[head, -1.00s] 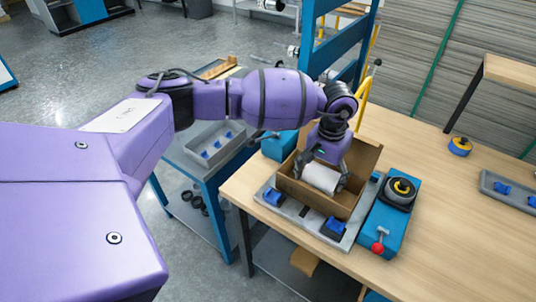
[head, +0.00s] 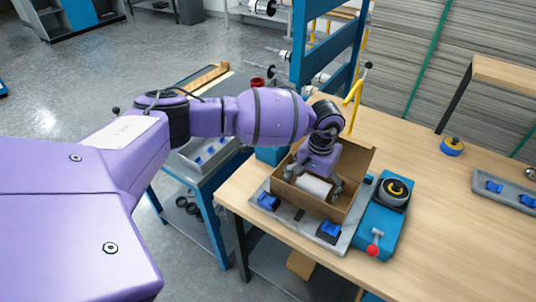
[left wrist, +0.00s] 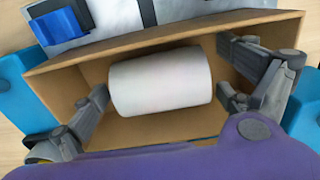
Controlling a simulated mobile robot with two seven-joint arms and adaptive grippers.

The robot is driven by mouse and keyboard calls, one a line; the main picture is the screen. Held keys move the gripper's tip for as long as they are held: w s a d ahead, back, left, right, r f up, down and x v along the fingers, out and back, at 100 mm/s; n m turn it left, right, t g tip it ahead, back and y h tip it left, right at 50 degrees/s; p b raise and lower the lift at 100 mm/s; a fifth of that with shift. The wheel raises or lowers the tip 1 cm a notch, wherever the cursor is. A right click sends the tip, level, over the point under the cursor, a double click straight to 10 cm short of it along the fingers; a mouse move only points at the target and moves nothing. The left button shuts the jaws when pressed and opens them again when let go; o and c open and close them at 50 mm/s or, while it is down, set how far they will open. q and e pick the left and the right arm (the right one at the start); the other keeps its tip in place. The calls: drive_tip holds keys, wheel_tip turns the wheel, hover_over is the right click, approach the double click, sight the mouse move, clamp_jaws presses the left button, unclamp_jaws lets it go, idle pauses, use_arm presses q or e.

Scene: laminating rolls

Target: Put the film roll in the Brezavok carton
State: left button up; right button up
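The film roll (head: 314,188) is a white cylinder lying inside the open brown carton (head: 348,178). I cannot read a name on the carton. My left gripper (head: 318,182) reaches down into the carton over the roll. In the left wrist view the roll (left wrist: 161,82) lies between the two fingers of my left gripper (left wrist: 162,94), one near each end. Small gaps show between the fingers and the roll's ends, so the gripper looks open around it. Part of the carton floor (left wrist: 150,127) shows beside the roll. My right gripper is not in view.
The carton stands on a grey plate with blue blocks (head: 330,231) at the table's left edge. A blue device with a red knob (head: 373,250) is close on its right. A yellow-and-blue roll (head: 452,146) and a grey tray (head: 507,195) are farther right. The table (head: 440,225) between is clear.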

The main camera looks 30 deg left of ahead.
sight(314, 183)
use_arm(q)
drive_tip(key=shift+r, duration=0.15)
wheel_tip(314, 183, up, 12)
idle(0.6)
idle(1.0)
